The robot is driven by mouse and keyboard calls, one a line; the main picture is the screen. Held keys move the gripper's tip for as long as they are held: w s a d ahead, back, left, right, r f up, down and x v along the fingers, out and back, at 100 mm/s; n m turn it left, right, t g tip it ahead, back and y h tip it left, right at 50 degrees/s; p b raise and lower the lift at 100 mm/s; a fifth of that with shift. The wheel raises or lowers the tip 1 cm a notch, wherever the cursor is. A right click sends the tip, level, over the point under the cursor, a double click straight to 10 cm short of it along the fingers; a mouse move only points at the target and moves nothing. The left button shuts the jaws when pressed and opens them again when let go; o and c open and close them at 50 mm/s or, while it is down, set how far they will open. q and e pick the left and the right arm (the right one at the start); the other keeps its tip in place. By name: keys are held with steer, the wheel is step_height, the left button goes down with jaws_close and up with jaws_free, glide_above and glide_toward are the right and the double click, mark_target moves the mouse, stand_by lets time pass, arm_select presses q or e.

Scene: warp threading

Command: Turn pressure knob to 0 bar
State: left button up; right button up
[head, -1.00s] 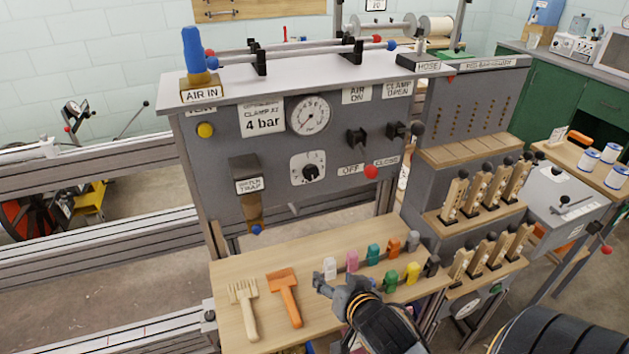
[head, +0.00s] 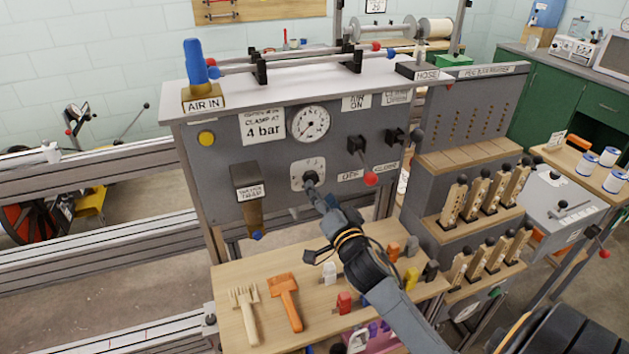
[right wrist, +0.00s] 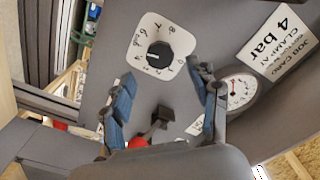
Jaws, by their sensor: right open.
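The pressure knob (head: 310,177) is a black round knob on a white dial plate, low in the middle of the grey panel. In the right wrist view the knob (right wrist: 159,55) shows whole, with numbers around it too small to read surely. My right gripper (head: 315,192) is at the front of the knob. In the right wrist view its two blue-grey fingers (right wrist: 160,72) are apart, one on each side just below the knob, with nothing visibly held. The round pressure gauge (head: 309,123) is above the knob; I cannot read its needle surely. My left gripper is not in view.
A lever with a red ball (head: 370,178) sticks out of the panel right of the knob. A "4 bar" card (head: 262,125) is left of the gauge. Below, a wooden bench (head: 262,262) bears an orange comb (head: 286,300), a pale comb (head: 243,312) and several coloured pegs.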

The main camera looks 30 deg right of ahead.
mark_target(310, 177)
steer(key=x, duration=0.5)
steer(key=shift+p, duration=0.3)
steer(key=c, duration=1.2)
steer(key=shift+o, duration=0.2)
